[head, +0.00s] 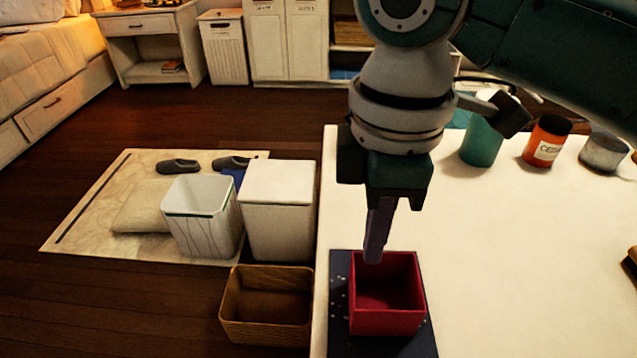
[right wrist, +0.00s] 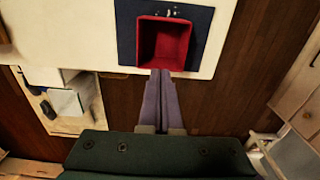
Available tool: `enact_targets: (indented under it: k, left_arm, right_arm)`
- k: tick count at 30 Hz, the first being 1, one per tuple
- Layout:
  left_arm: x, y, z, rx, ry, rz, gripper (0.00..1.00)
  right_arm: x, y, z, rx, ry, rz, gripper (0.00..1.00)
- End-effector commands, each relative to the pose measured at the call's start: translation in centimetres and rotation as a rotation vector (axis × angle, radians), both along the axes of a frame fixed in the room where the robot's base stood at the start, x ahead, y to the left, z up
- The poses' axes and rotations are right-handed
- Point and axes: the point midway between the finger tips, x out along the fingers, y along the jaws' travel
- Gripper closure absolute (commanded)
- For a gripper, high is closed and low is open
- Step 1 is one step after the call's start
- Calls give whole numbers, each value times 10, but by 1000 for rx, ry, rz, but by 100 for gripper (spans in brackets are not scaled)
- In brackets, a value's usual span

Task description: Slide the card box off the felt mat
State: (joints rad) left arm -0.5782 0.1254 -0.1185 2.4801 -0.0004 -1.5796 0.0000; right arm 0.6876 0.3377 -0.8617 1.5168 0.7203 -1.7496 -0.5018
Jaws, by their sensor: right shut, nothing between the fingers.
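The card box (head: 387,320) is red and open-topped. It stands on the dark blue felt mat (head: 340,300) near the left edge of the white table. Both also show in the right wrist view, the box (right wrist: 163,43) and the mat (right wrist: 126,30). My right gripper (head: 375,250) is shut and empty, pointing down at the box's far left rim. In the right wrist view its fingertips (right wrist: 162,74) meet the box's near rim in the picture. I cannot tell whether they touch it. My left gripper is not in view.
A teal cup (head: 481,142), an orange jar (head: 546,140) and a grey jar (head: 603,152) stand at the table's back right. A wooden bin (head: 266,335) and white bins (head: 278,228) stand on the floor left of the table (head: 520,270).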

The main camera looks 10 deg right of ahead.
Motion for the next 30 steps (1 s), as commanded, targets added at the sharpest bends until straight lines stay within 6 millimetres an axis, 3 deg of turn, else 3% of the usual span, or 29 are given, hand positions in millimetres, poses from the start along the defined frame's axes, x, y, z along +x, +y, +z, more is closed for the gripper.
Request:
enact_targets:
  k: [5,18,24,30]
  left_arm:
    - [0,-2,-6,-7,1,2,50]
    - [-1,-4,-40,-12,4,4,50]
    - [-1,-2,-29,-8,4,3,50]
    - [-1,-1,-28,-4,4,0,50]
  right_arm:
    - [0,-1,-16,-3,4,2,100]
    - [0,-1,-107,-3,3,1,100]
    - [-8,-30,-99,-4,0,1,100]
    - [-11,-39,-99,-3,0,2,100]
